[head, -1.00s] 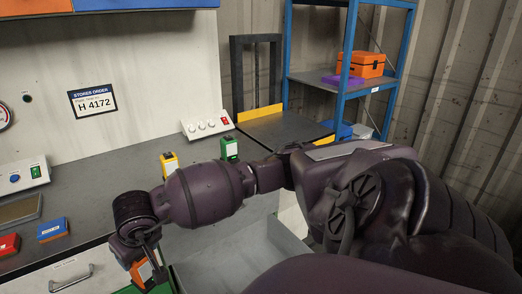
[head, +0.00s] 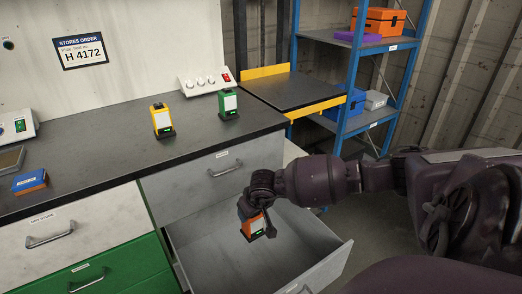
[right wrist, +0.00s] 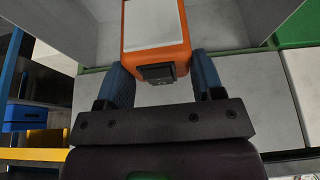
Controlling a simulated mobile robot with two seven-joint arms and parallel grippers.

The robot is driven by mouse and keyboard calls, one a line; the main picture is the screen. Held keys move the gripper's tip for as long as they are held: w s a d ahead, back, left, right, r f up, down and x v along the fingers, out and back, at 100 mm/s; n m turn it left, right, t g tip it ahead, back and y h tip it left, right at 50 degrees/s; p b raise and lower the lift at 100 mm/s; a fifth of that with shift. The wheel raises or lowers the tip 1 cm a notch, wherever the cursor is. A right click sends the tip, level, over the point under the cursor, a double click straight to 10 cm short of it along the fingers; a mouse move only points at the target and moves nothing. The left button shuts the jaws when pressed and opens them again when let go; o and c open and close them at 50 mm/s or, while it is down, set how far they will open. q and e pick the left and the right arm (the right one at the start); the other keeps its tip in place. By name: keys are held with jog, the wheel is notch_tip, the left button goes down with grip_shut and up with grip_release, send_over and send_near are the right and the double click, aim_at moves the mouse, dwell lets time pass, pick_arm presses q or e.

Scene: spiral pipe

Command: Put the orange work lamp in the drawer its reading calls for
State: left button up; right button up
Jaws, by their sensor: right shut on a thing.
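The orange work lamp (head: 255,226) has a pale face and a dark end with a small green display, too small to read. My right gripper (head: 256,208) is shut on it and holds it above the open lower drawer (head: 322,262). The right wrist view shows the orange lamp (right wrist: 155,38) between the two blue fingers (right wrist: 157,76). The drawer's grey interior looks empty where visible. To the left are a closed white drawer (head: 90,232) and a closed green drawer (head: 130,270). My left gripper is out of view.
A yellow lamp (head: 162,120) and a green lamp (head: 229,102) stand on the dark worktop (head: 110,130). A blue-topped box (head: 29,181) lies at the left. A sign (head: 80,50) reads "H 4172". A blue shelf rack (head: 408,75) stands at the right.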

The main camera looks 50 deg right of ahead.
jog(key=d+f, duration=0.1)
jog(key=s+d+f, duration=0.1)
jog(key=shift+s+d+f+b, duration=0.15)
jog(key=shift+d+f+b, duration=0.1)
jog(key=shift+d+b, duration=0.1)
notch_tip(320, 180, down, 20)
jog(key=b, duration=0.5)
jog(key=shift+r, duration=0.35)
jog(key=shift+f, duration=0.15)
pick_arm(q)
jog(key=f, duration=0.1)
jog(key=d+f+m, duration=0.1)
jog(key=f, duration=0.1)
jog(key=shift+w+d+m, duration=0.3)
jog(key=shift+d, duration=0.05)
pick_arm(e)
jog(key=o, duration=1.6)
jog(key=shift+c, duration=0.2)
